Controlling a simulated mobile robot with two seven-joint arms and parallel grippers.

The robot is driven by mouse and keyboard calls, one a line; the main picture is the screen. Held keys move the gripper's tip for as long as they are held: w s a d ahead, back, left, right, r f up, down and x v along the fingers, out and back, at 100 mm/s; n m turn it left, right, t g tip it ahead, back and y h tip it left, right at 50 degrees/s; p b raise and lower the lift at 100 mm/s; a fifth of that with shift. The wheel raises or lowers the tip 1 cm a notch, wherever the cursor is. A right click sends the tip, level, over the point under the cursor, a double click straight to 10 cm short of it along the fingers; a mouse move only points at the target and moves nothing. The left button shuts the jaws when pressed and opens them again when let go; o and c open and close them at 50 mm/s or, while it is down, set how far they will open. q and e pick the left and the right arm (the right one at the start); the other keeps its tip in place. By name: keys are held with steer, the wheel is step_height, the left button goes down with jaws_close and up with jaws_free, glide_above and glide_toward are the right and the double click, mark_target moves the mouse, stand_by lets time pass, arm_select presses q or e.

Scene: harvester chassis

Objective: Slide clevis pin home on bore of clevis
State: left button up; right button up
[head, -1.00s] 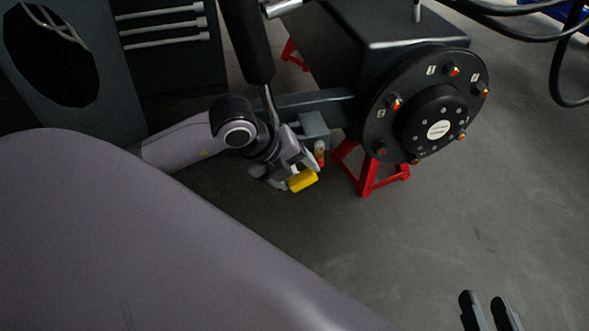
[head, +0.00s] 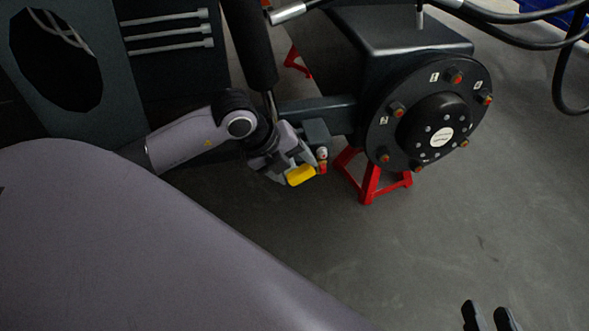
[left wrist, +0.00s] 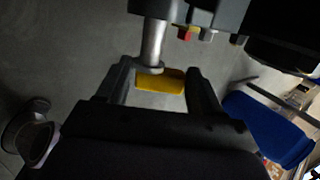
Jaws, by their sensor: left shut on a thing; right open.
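My left gripper (head: 293,165) is shut on a yellow cylindrical piece (head: 301,175), which looks like the grip of the clevis pin. The yellow piece also shows between the fingers in the left wrist view (left wrist: 160,80). A grey block (head: 317,132), which seems to be the clevis, sits at the end of the dark axle arm, just above and right of the gripper. My right gripper (head: 487,314) is open and empty at the bottom right.
A wheel hub (head: 430,115) and red stand (head: 371,180) are to the right. Black hoses (head: 510,18) hang top right. The floor below is clear.

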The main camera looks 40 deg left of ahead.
arm_select(q)
steer(key=shift+w+a, duration=1.3)
steer(key=shift+a, duration=0.2)
steer(key=o, duration=1.3)
steer(key=shift+a+r, duration=0.1)
steer(key=shift+o, duration=0.2)
arm_select(e)
steer(key=shift+f, duration=0.2)
steer(key=shift+d, duration=0.1)
arm_select(q)
steer(key=shift+s+a+r, duration=0.1)
steer(key=shift+a+r, duration=0.05)
steer(key=shift+r, duration=0.3)
steer(key=p+v, duration=0.2)
steer(key=v, duration=0.4)
steer(key=shift+s, duration=0.25)
arm_select(e)
steer(key=shift+w+a+r+m+g, duration=0.15)
steer(key=shift+a+r+g, duration=0.1)
steer(key=shift+a, duration=0.15)
steer(key=shift+a+r+m+g, duration=0.1)
steer(key=shift+a+m+g, duration=0.05)
steer(key=shift+a+g, duration=0.15)
